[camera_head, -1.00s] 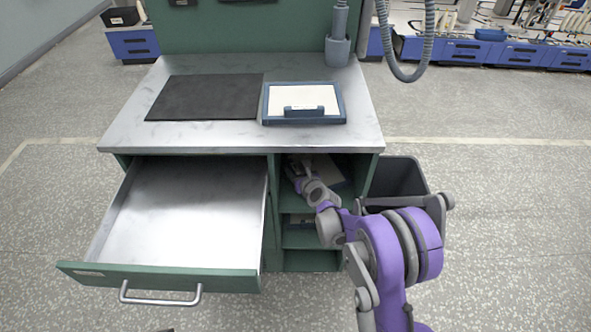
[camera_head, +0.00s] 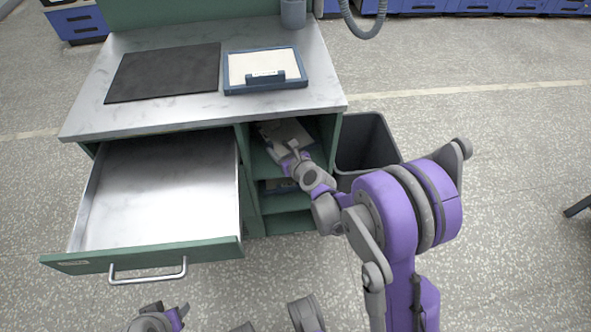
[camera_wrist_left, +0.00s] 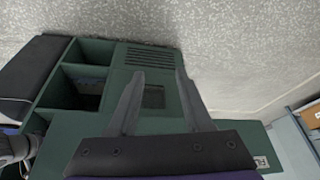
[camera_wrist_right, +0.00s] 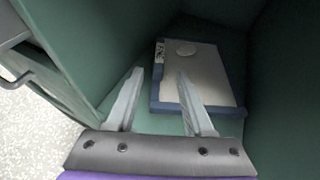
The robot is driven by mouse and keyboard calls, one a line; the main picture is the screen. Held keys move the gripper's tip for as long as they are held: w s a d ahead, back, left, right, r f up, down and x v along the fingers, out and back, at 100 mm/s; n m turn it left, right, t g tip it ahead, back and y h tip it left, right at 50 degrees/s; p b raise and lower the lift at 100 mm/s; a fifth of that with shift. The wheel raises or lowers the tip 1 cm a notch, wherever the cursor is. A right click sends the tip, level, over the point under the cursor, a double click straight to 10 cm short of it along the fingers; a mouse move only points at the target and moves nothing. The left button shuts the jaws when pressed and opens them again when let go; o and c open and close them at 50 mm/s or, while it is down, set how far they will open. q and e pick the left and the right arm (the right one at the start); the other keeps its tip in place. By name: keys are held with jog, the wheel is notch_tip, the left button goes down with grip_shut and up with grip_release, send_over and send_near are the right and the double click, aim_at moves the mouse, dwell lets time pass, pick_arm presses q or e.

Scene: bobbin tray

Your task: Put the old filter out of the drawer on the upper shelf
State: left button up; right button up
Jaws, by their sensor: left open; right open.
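A grey-faced filter (camera_wrist_right: 208,78) with a blue frame, a label and a pale round spot lies flat on the upper shelf (camera_wrist_right: 150,121) of the open cabinet. It also shows in the head view (camera_head: 291,133), partly hidden. My right gripper (camera_wrist_right: 160,73) is open at the compartment's mouth, its fingers pointing at the filter with nothing held between them. It shows in the head view (camera_head: 279,150). The drawer (camera_head: 165,190) is pulled out and empty. My left gripper (camera_wrist_left: 159,72) is open and empty, well away from the shelf, above the cabinet's green side in its wrist view.
A clean cream filter (camera_head: 262,65) with a blue frame and handle lies on the countertop, beside a black mat (camera_head: 165,72). Another blue-edged item (camera_head: 280,186) sits on the lower shelf. A dark bin (camera_head: 365,140) stands right of the cabinet.

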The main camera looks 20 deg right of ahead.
jog(key=s+a+r+n+g+y, duration=0.1)
jog(key=s+a+r+n+g, duration=0.15)
jog(key=s+n, duration=0.6)
jog(key=s+a+r+n+g, duration=0.2)
jog(key=s+a+r+n, duration=0.1)
jog(key=s+n, duration=0.55)
jog(key=s+d+f+n+g+h, duration=0.1)
jog(key=s+n+g, duration=0.1)
jog(key=s+n, duration=0.6)
jog(key=s+d+n+g+h, duration=0.1)
jog(key=s+n+g, duration=0.1)
jog(key=s+n, duration=0.7)
jog(key=shift+d+f+n+g, duration=0.3)
jog(key=shift+f+g, duration=0.05)
jog(key=shift+f, duration=0.05)
